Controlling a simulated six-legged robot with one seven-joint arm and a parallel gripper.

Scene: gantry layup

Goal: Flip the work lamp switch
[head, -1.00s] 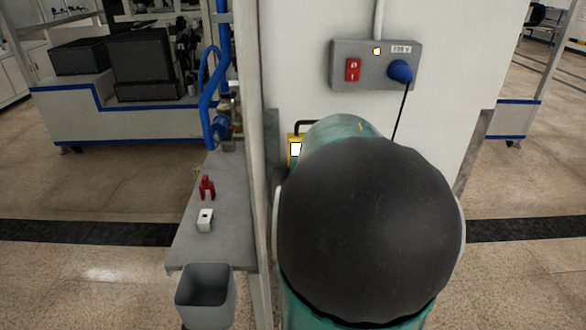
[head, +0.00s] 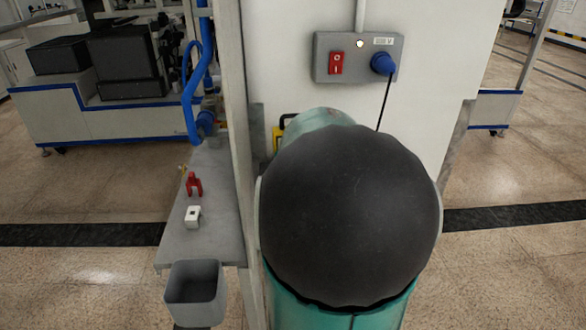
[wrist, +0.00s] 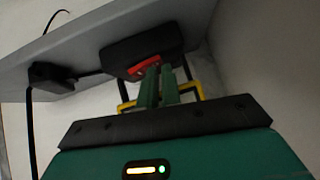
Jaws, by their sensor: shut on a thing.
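The work lamp, with a yellow frame (head: 278,137) and a black handle, stands at the foot of the white wall in the head view, mostly hidden behind my arm. In the wrist view I see its black housing (wrist: 118,57) with a red switch (wrist: 142,67), and the yellow frame (wrist: 200,90) behind. My gripper's green fingers (wrist: 155,70) are close together at the red switch, shut on it as far as I can tell. The fingertips overlap the switch, and the exact contact is hidden. My gripper is hidden in the head view.
A grey wall box (head: 322,72) carries a red rocker (head: 336,63), a lit indicator and a blue plug (head: 382,63) with a black cable. A grey shelf (head: 217,215) at left holds a red clip (head: 194,184) and a white block (head: 193,217). A grey bin (head: 195,292) is below.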

